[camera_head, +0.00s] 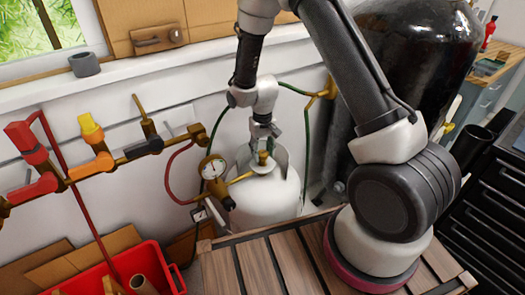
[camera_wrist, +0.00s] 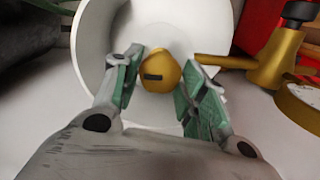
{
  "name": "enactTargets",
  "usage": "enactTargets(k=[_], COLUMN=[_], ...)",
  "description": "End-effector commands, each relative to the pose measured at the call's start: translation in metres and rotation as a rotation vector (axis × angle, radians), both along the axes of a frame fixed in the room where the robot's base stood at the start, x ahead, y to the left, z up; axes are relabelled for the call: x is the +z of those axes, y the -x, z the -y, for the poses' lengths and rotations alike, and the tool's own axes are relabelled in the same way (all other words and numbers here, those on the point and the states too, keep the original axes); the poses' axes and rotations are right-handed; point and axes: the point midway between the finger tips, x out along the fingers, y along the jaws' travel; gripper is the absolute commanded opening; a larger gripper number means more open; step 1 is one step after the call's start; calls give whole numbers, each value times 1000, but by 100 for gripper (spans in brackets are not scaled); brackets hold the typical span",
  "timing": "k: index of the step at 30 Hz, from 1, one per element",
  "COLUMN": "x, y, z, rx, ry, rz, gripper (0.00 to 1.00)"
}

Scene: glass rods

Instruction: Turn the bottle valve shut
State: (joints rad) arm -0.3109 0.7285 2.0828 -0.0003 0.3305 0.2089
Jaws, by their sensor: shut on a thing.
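The white gas bottle (camera_head: 272,200) stands upright behind the wooden slatted bench, with a white collar around its top. Its brass bottle valve (camera_head: 263,158) sits inside the collar. My gripper (camera_head: 263,140) reaches down over it from above. In the wrist view, the golden valve knob (camera_wrist: 160,73) with a dark slot mark lies between the two green-padded fingers of my gripper (camera_wrist: 162,70). The fingers are shut on the knob, one on each side. The exact contact on the pads is hard to make out.
A brass regulator with a round gauge (camera_head: 213,168) is at the bottle's left side. A pipe with red, yellow and brass valves (camera_head: 95,150) runs along the wall at left. A red toolbox (camera_head: 115,275) stands at front left. A large dark tank (camera_head: 425,55) is at right.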

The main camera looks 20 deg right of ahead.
Motion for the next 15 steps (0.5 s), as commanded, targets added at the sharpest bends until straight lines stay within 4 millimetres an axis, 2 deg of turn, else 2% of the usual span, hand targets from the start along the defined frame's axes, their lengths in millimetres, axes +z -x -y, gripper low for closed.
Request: enactTargets(k=[8, 9, 12, 15], x=[1, 1, 0, 0], y=[-1, -1, -1, 0], z=[0, 0, 0, 0], rx=[-1, -1, -1, -1], ry=[-1, -1, -1, 0], rz=[3, 3, 2, 1], gripper=[18, 49, 63, 63])
